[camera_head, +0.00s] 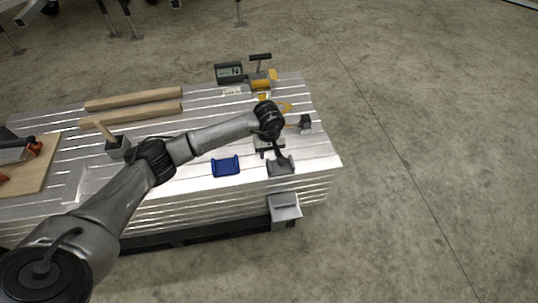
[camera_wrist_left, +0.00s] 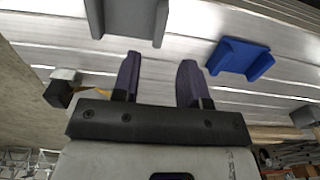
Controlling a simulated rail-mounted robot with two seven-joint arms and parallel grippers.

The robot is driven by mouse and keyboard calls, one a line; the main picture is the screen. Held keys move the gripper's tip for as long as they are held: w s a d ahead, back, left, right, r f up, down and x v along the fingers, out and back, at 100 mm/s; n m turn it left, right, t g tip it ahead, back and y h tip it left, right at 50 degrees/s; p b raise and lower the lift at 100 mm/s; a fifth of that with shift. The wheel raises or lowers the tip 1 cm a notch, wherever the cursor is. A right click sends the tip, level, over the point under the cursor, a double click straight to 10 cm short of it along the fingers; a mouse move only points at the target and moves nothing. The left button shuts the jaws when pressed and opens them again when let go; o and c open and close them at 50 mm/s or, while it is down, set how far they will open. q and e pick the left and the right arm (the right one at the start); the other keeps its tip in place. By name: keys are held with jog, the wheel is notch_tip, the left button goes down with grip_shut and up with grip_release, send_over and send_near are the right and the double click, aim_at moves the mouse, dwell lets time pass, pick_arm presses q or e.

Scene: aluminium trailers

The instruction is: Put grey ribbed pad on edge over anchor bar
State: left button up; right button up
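The grey pad (camera_head: 282,167), a shallow channel with raised sides, lies near the front right corner of the ribbed aluminium stack. It also shows at the top of the left wrist view (camera_wrist_left: 127,20); its ribs are too small to make out. My left gripper (camera_wrist_left: 160,66) is open and empty, with its two dark fingers apart and the pad beyond them. In the head view my left gripper (camera_head: 270,151) is just behind the pad, partly hidden by the wrist. A light grey bracket (camera_head: 285,212) juts from the stack's front side below the pad; I cannot tell whether it is the anchor bar. My right gripper is not in view.
A blue pad (camera_head: 225,167) of similar shape lies left of the grey one. A small dark block (camera_head: 305,122) is at the right edge. Wooden bars (camera_head: 135,99), a yellow tool (camera_head: 261,80) and a display unit (camera_head: 229,72) are farther back. Floor right of the stack is clear.

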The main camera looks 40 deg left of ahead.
pick_arm(q)
jog(key=shift+r+p, duration=0.7)
jog(key=shift+r, duration=1.4)
